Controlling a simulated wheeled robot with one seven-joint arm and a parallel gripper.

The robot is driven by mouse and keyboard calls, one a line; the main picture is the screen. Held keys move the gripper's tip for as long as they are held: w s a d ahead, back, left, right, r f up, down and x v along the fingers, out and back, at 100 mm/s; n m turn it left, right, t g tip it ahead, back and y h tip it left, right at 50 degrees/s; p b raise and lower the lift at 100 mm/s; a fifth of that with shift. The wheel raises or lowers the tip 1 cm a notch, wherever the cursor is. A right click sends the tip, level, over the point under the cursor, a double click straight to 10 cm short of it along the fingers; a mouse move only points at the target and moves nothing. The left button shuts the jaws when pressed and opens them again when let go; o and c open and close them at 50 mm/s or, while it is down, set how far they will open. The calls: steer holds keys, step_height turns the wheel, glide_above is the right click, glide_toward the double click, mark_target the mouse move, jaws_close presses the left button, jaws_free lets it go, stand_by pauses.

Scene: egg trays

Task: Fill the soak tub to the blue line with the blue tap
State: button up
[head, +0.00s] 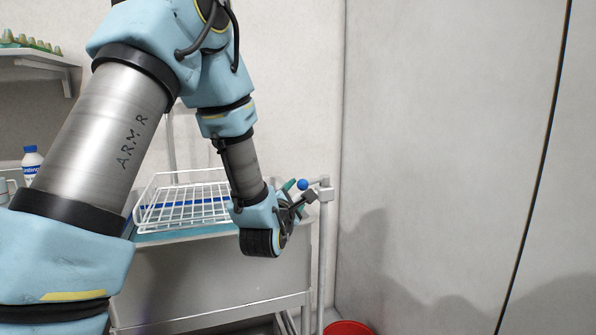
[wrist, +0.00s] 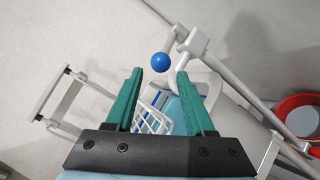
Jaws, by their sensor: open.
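The blue tap shows as a round blue knob (head: 303,184) beside a grey pipe at the right end of the cart. In the wrist view the blue knob (wrist: 160,62) is centred just past my fingertips, apart from both. My gripper (head: 298,195) is open and empty at the knob; its green fingers (wrist: 158,74) stand apart in the wrist view. A white wire basket (head: 183,207) sits on the cart with a blue band (head: 185,213) showing through it. The soak tub is mostly hidden by my arm and the basket; I cannot tell its water level.
A red bucket (head: 348,328) stands on the floor at right, also in the wrist view (wrist: 298,110). A bottle with a blue label (head: 32,160) stands at left. A shelf (head: 38,58) with egg trays is at upper left. A bare grey wall fills the right.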

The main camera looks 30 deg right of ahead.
mark_target(305, 182)
steer(key=shift+n, duration=0.3)
steer(key=shift+w+d, duration=0.2)
steer(key=p+x, duration=0.3)
steer(key=x, duration=0.7)
steer(key=shift+f, duration=0.1)
steer(key=shift+a, duration=0.1)
jaws_close()
stand_by(0.7)
